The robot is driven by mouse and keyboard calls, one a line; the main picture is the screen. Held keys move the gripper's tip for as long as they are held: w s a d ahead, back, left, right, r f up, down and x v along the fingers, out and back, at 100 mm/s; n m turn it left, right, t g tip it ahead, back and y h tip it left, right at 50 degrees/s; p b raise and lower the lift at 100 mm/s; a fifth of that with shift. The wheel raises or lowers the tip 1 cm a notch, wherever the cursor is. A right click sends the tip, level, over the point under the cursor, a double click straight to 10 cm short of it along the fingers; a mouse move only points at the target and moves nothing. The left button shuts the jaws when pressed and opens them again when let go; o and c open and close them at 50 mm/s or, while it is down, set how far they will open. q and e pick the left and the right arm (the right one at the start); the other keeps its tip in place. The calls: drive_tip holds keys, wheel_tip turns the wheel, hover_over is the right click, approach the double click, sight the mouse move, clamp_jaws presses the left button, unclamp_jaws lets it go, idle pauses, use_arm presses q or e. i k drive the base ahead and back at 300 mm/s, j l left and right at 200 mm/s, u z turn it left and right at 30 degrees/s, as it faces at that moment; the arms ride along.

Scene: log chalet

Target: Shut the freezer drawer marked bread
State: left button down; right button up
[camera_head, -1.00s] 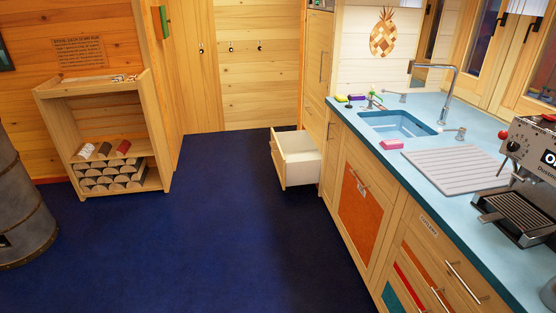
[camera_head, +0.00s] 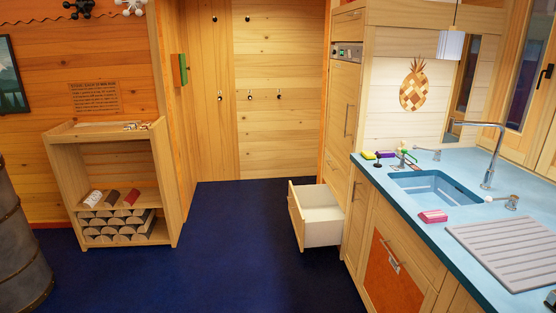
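One drawer (camera_head: 321,234) stands pulled out low at the base of the tall wooden cabinet (camera_head: 343,128), beyond the sink counter. It has a wooden front with a handle, facing left, and a white inside that looks empty. I cannot read any label on it, so the bread marking is not visible. Neither of my grippers shows in the head view.
The blue counter (camera_head: 463,251) with its sink (camera_head: 434,188) runs along the right side.

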sight(318, 219)
drive_tip(key=i, duration=1.95)
